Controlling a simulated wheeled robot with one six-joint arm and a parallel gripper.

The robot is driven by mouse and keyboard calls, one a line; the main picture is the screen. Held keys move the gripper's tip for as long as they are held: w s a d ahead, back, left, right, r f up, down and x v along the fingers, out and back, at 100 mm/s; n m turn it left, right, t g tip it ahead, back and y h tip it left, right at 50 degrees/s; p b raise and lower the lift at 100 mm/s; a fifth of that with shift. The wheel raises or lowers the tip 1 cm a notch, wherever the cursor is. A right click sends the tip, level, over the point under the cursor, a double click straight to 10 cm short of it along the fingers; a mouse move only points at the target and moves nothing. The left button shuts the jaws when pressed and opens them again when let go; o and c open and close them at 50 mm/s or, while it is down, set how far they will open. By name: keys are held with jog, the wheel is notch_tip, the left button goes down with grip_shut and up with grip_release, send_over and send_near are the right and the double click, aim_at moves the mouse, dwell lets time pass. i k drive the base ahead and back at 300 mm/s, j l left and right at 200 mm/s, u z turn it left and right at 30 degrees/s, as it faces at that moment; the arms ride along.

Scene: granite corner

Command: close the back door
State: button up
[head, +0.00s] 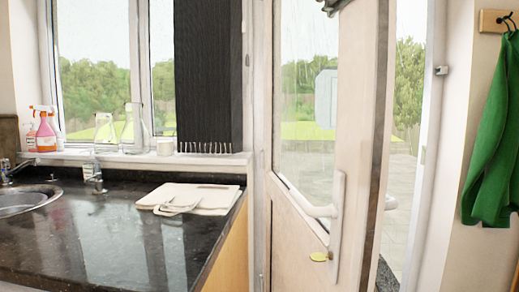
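The back door (357,130) is white with a tall glass pane (305,90). It stands ajar, hinged on its left side, with its free edge swung into the room. A gap between that edge and the frame (431,150) shows the paving outside. A small grey and dark piece at the top edge, in front of the door, may be part of my gripper (335,6). Its fingers cannot be made out.
A dark granite counter (110,230) with a sink (25,201) fills the left. Pale boards (190,197) lie on it. A spray bottle (45,135) and glass vessels (134,128) stand on the sill. A green garment (492,140) hangs from a hook at right.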

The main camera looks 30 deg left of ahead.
aim_at(368, 30)
jog(key=u, duration=1.05)
jog(key=j, duration=0.15)
jog(key=k+u, duration=0.05)
